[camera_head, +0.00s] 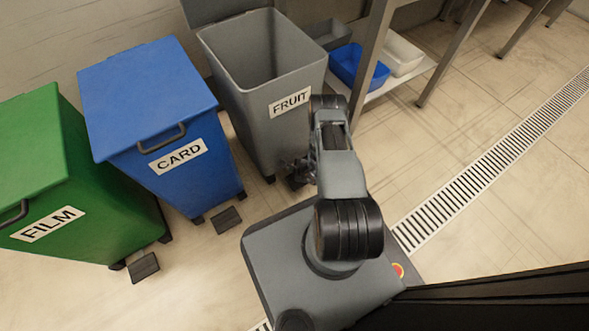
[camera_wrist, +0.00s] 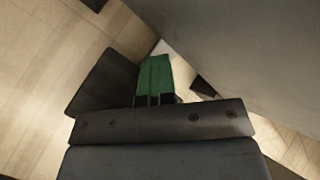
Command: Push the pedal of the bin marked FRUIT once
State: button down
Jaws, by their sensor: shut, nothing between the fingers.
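The grey bin marked FRUIT (camera_head: 262,110) stands right of the blue bin, its lid (camera_head: 222,10) raised and its inside showing empty. My gripper (camera_head: 298,168) is low at the front foot of this bin, partly hidden by my arm. In the wrist view my gripper's green fingertips (camera_wrist: 155,75) are together with nothing between them. A dark flat piece beside them, likely the FRUIT pedal (camera_wrist: 103,80), is partly covered by my gripper. I cannot tell for sure whether the fingertips touch it. The bin's grey wall (camera_wrist: 240,50) rises close on the right.
The blue CARD bin (camera_head: 150,100) and green FILM bin (camera_head: 35,150) stand to the left with lids shut; their pedals (camera_head: 227,220) (camera_head: 144,267) stick out in front. A shelf with blue (camera_head: 358,68) and white (camera_head: 401,55) trays is at right. Floor beyond the drain grate (camera_head: 480,170) is clear.

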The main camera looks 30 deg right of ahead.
jog(key=shift+s+a+r+p, duration=0.1)
jog(key=shift+s+r+p, duration=0.1)
jog(key=shift+r+p, duration=0.3)
jog(key=shift+s+a+r+p, duration=0.1)
jog(key=shift+s+r+p, duration=0.15)
jog(key=shift+r, duration=0.3)
jog(key=shift+w+r, duration=0.15)
jog(key=shift+r, duration=0.15)
jog(key=shift+w+d+r+p, duration=0.1)
jog(key=shift+r+p, duration=0.05)
jog(key=shift+p, duration=0.15)
jog(key=shift+w+r+p, duration=0.1)
jog(key=shift+r+p, duration=1.8)
jog(key=shift+r, duration=0.55)
